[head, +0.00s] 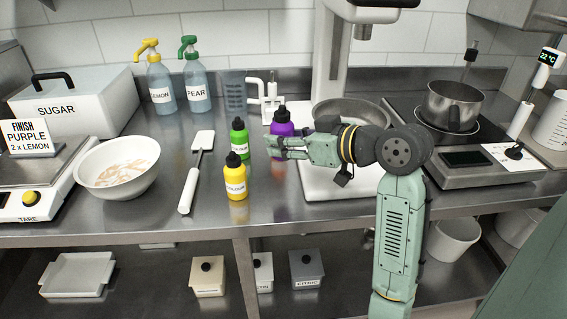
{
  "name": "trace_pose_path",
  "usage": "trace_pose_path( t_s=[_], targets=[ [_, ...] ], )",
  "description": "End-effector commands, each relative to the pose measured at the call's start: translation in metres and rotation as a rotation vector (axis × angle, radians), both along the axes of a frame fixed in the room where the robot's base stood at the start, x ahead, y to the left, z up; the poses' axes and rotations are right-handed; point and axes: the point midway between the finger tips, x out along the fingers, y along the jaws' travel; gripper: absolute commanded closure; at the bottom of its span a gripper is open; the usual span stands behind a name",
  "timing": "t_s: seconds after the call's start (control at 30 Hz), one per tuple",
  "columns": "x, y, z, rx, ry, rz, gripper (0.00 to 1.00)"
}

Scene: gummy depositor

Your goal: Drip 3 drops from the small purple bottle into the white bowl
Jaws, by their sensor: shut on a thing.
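The small purple bottle (283,128) with a black cap stands upright near the middle of the counter in the head view. My gripper (273,146) reaches it from the right and is shut on it. The fingers cover part of the bottle's body. The white bowl (117,190) is at the left and holds a pale, streaky content.
A green bottle (239,138) and a yellow bottle (236,180) stand just left of my gripper. A white spatula (190,185) lies between them and the bowl. A scale (42,205) is at far left.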

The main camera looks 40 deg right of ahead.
Motion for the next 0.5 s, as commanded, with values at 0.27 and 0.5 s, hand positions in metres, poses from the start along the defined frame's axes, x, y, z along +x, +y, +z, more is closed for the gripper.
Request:
trace_pose_path(
  t_s=[0.27, 0.5],
  targets=[
    [0.000, 0.000, 0.031, -0.001, 0.000, 0.000, 0.95],
    [0.000, 0.000, 0.051, -0.002, 0.001, 0.001, 0.95]
  ],
)
